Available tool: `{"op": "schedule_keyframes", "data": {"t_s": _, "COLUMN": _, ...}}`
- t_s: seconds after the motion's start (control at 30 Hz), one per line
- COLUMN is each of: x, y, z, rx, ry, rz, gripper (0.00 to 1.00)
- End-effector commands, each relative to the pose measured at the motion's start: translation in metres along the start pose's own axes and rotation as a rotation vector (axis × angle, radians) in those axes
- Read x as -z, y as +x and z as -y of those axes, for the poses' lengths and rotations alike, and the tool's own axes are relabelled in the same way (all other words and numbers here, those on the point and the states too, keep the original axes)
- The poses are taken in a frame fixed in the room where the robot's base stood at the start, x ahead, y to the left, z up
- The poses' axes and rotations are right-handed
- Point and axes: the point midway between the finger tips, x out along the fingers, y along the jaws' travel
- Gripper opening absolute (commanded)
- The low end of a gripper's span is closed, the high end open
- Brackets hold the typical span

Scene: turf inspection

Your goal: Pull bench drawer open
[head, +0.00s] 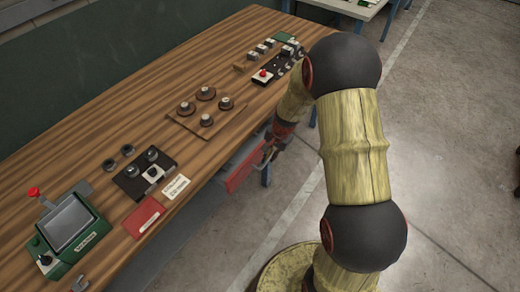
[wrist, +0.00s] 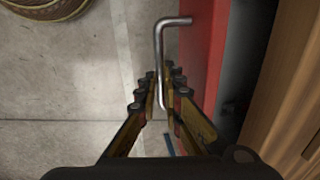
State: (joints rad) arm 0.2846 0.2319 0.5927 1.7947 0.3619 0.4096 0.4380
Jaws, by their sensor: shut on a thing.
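The bench drawer has a red front (head: 243,168) below the bench's front edge in the head view. In the wrist view the red front (wrist: 203,45) stands out from the wooden bench edge, with a dark gap between them, so the drawer is at least partly open. Its bent metal handle (wrist: 159,45) sticks out to the left of the front. My gripper (wrist: 161,90) is shut on the handle, with a finger on each side of the bar. In the head view my gripper (head: 272,143) is small and partly hidden at the drawer front.
The wooden bench top (head: 110,105) carries a green device (head: 70,225) with a red knob, a red card (head: 143,217), a board with several round weights (head: 206,112) and a black panel with a red button (head: 264,74). Concrete floor (head: 450,110) is clear to the right.

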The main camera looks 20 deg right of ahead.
Motion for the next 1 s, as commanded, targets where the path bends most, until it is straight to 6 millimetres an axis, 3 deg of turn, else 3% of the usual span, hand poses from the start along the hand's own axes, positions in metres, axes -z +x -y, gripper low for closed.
{"op": "schedule_keyframes", "data": {"t_s": 0.2, "x": 0.001, "y": -0.012, "z": -0.062, "rx": 0.000, "ry": 0.006, "rz": -0.002, "gripper": 0.00}}
{"op": "schedule_keyframes", "data": {"t_s": 0.5, "x": 0.001, "y": -0.025, "z": -0.133, "rx": 0.000, "ry": 0.006, "rz": -0.002, "gripper": 0.00}}
{"op": "schedule_keyframes", "data": {"t_s": 0.73, "x": 0.000, "y": -0.032, "z": -0.167, "rx": 0.000, "ry": 0.004, "rz": 0.000, "gripper": 0.00}}
{"op": "schedule_keyframes", "data": {"t_s": 1.0, "x": 0.000, "y": -0.035, "z": -0.182, "rx": 0.000, "ry": 0.001, "rz": 0.001, "gripper": 0.00}}
